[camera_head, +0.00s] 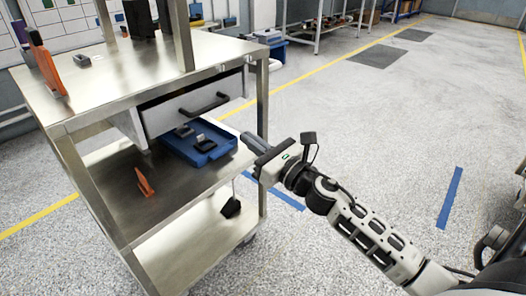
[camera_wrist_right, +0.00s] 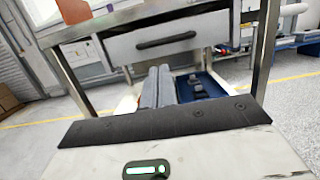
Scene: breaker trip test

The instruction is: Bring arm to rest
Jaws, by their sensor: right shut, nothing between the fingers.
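My right gripper (camera_head: 254,142) is in the middle of the head view, just right of the metal cart (camera_head: 110,85). Its arm comes in from the lower right. Its two dark fingers are shut together with nothing between them; they also show in the right wrist view (camera_wrist_right: 159,86), pointing toward the cart. Behind them is a drawer (camera_head: 190,104) with a dark handle (camera_head: 205,104), under the cart top. The fingers appear apart from the cart and drawer. My left gripper is not in view.
A blue tray (camera_head: 222,154) with small dark parts sits on the cart's middle shelf, beside an orange piece (camera_head: 144,181). Another orange item (camera_head: 45,62) stands on the cart top. Open speckled floor (camera_head: 400,120) lies to the right, with a blue floor stripe (camera_head: 449,198).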

